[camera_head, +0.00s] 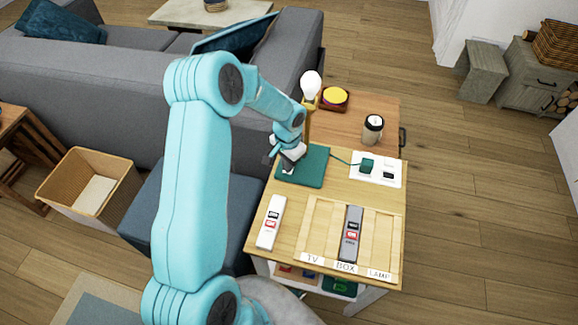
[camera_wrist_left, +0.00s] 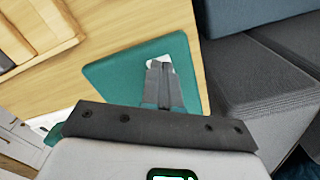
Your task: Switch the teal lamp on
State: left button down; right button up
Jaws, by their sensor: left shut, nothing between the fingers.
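The teal lamp has a flat teal base (camera_head: 315,169) on the wooden side table, a thin brass-coloured post and a bare white bulb (camera_head: 311,84). I cannot tell whether the bulb is lit. A green cord runs from the base to a teal plug (camera_head: 367,165) on a white socket panel. My left gripper (camera_head: 288,169) is shut and empty, pointing down at the base's left part. In the left wrist view its fingertips (camera_wrist_left: 160,66) are over the teal base (camera_wrist_left: 125,72), by a small white piece, probably the switch, partly hidden by them. Contact is unclear.
A grey sofa (camera_head: 120,95) stands behind; wooden floor at right is open.

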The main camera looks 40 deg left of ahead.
pick_arm(q)
jog(key=shift+f, duration=0.3)
jog(key=shift+r, duration=0.5)
jog(key=shift+r+p, duration=1.9)
jog(key=shift+r, duration=1.1)
jog(key=shift+r, duration=0.1)
